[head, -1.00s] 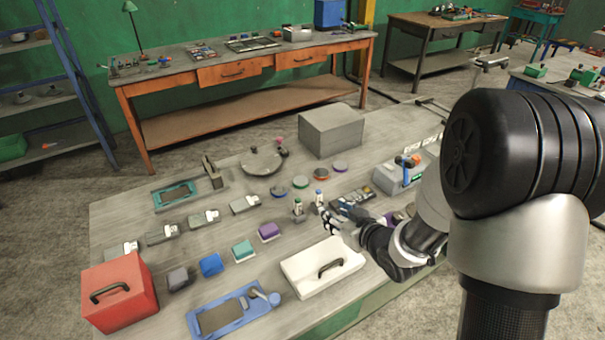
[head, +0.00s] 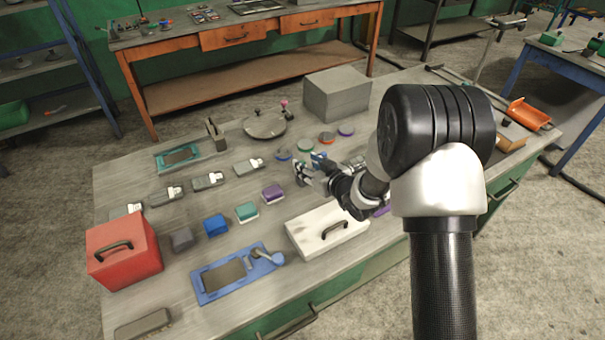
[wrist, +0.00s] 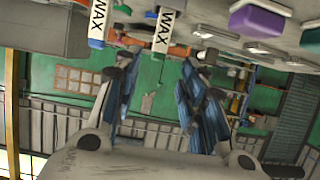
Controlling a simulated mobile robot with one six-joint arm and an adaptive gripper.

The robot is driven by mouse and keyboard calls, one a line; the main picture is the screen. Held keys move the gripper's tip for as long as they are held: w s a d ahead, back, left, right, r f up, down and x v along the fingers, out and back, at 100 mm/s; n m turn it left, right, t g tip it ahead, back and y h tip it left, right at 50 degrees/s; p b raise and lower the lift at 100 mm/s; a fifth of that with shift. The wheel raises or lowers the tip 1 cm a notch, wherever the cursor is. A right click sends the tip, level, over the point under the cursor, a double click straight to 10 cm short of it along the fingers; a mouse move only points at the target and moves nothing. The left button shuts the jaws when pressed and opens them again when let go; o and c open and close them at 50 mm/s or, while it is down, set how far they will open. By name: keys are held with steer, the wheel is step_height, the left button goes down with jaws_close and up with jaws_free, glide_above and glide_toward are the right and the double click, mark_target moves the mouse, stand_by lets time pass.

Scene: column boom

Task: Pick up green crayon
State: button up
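Two white crayons labelled WAX show upside down at the top of the wrist view. The left crayon (wrist: 97,25) has a blue end. The right crayon (wrist: 167,30) looks like the green crayon, though its end blends with the green background. My gripper (wrist: 157,65) is open with its fingers apart. The right crayon is just ahead of the finger gap, and the left one lies outside the left finger. I see no grip on either. In the head view my gripper (head: 304,171) is low over the table and largely hides the crayons.
A purple block (head: 273,193) stands left of my gripper, with teal (head: 246,211) and blue (head: 215,225) blocks farther left. A white box (head: 310,240) with a handle is in front. Round coloured discs (head: 327,137) and a grey box (head: 337,93) lie behind.

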mark_target(303, 162)
steer(key=b+x, duration=0.1)
steer(key=x, duration=0.3)
steer(key=shift+w+f+b, duration=0.25)
steer(key=shift+f+b, duration=0.15)
steer(key=shift+w, duration=0.25)
jaws_close()
